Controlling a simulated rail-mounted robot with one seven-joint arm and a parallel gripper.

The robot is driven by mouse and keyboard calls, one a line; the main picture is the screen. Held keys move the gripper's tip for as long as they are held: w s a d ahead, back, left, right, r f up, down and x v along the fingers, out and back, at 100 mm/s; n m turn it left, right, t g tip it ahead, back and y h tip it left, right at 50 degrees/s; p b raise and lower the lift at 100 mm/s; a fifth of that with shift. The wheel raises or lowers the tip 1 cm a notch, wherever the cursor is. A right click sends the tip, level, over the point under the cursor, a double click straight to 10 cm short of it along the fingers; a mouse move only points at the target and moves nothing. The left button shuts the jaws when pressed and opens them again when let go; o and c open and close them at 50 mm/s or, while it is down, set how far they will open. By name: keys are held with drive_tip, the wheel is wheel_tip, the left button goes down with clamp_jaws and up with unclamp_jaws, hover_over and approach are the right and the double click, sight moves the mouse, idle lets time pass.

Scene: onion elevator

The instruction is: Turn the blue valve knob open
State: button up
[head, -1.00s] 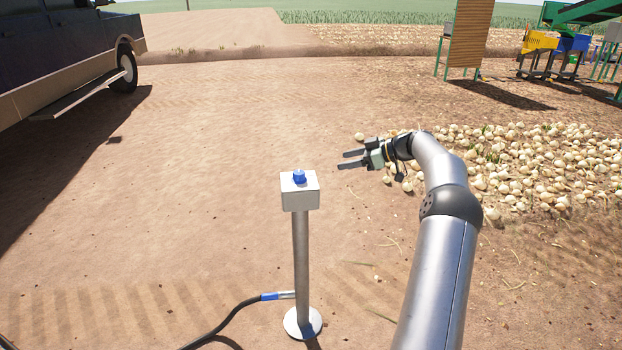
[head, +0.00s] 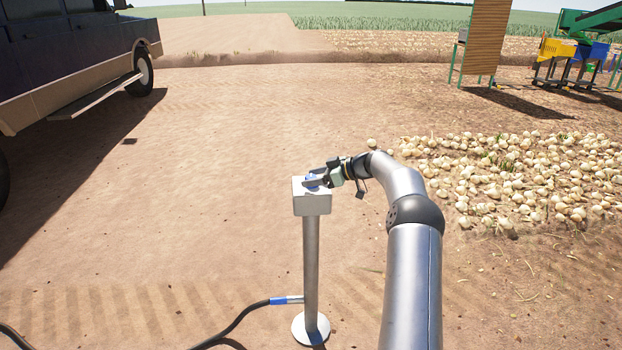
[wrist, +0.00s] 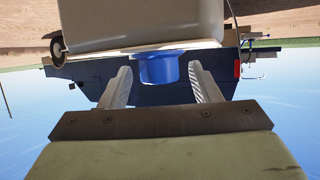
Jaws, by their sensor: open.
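The blue valve knob (head: 312,181) sits on top of a pale box (head: 311,203) on a grey post. In the head view my gripper (head: 316,178) reaches in from the right at knob height and partly hides the knob. In the wrist view the blue knob (wrist: 159,68) lies between the two open fingers of my gripper (wrist: 161,83). A gap shows on each side of it, so the fingers do not appear to touch it. The pale box (wrist: 140,25) fills the top of the wrist view, which appears upside down.
The post stands on a round base (head: 311,328), with a dark hose (head: 245,312) joined low on its left side. A pile of onions (head: 520,175) lies to the right. A dark truck (head: 60,55) stands at the left.

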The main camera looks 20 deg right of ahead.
drive_tip(key=shift+w+a+f, duration=0.2)
drive_tip(key=shift+w+a, duration=0.15)
drive_tip(key=shift+a, duration=0.05)
drive_tip(key=c, duration=1)
drive_tip(key=shift+f+b, duration=0.15)
drive_tip(key=shift+b, duration=0.45)
